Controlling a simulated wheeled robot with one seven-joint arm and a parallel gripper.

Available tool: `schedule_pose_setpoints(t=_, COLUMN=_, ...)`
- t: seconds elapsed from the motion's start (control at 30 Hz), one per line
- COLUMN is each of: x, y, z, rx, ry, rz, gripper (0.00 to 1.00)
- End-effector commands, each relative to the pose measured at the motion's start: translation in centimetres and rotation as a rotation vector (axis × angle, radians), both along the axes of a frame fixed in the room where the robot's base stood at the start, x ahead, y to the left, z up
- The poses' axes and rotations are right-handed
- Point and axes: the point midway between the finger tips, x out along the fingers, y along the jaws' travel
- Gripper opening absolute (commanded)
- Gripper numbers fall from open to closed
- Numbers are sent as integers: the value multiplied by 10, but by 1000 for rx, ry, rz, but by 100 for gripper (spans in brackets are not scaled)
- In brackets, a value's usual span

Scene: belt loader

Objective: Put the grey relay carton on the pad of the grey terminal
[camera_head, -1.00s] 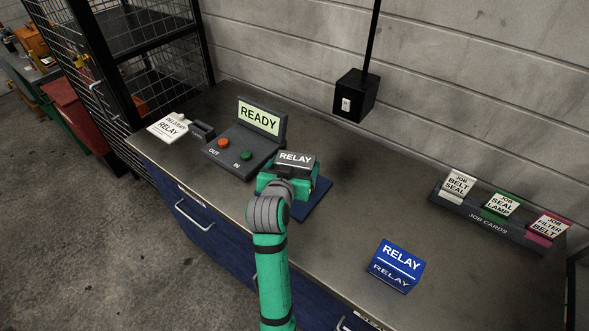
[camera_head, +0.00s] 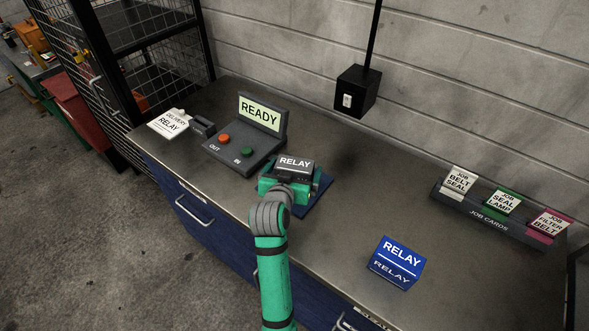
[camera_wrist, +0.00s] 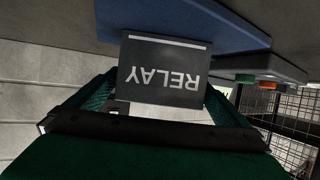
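The grey relay carton (camera_head: 294,164), dark grey with a white RELAY label, is held in my gripper (camera_head: 290,184) above the dark blue pad (camera_head: 313,200). In the wrist view the carton (camera_wrist: 164,75) sits between the two green fingers, its label upside down. The pad (camera_wrist: 200,20) shows beyond it; whether they touch is unclear. The grey terminal (camera_head: 225,153) stands just left of and behind the pad. Its screen reads READY, and it has a red OUT button and a green IN button. My gripper and the carton hide part of the pad.
A blue RELAY carton (camera_head: 397,262) stands on the bench at right front. A job card rack (camera_head: 485,220) holds several cards at the right. A delivery RELAY card (camera_head: 169,123) lies left of the terminal. A black box (camera_head: 355,92) hangs behind. The bench middle is clear.

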Motion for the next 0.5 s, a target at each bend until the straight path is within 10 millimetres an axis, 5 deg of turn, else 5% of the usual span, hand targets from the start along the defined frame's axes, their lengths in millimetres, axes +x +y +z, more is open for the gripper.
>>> schedule_pose_setpoints(t=0.17, x=-6, y=1, z=5, rx=0, ry=0, rz=0, gripper=100)
schedule_pose_setpoints(t=0.5, x=-62, y=16, z=30, rx=0, ry=-2, rz=2, gripper=100)
